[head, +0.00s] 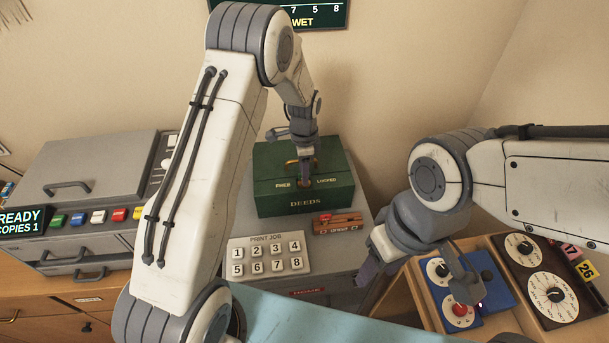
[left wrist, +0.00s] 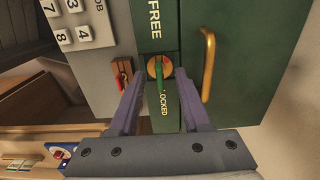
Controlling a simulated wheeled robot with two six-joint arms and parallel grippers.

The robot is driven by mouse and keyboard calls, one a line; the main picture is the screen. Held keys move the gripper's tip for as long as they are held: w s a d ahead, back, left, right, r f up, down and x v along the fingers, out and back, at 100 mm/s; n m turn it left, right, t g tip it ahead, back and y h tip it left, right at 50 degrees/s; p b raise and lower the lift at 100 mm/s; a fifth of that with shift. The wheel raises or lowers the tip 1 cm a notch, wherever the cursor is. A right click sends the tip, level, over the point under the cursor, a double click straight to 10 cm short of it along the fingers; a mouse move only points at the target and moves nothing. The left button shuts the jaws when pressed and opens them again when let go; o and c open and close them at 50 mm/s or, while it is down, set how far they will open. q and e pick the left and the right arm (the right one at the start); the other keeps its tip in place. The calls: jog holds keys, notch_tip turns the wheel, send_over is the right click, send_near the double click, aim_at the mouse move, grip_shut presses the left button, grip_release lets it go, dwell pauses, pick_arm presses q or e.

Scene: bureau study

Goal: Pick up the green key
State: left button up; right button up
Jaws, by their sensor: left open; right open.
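The green key (left wrist: 159,78) sits in a round brass lock (left wrist: 167,64) on the front of the dark green deeds box (head: 330,195), between the words FREE and LOCKED. My left gripper (head: 306,174) is open in front of the lock. In the left wrist view its two purple fingers (left wrist: 159,88) stand either side of the key; I cannot tell whether they touch it. In the head view the left gripper hides the key. My right gripper (head: 372,268) is open and empty, low at the right, well away from the box.
A brass handle (left wrist: 208,66) is on the box. A wooden block with a red part (head: 338,222) and a numbered keypad (head: 268,253) lie in front of it. A grey copier (head: 85,175) stands left. Dial panels (head: 550,290) stand right, near my right gripper.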

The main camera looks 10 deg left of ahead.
pick_arm(q)
jog(key=shift+f, duration=0.85)
grip_shut()
jog(key=shift+r, duration=0.15)
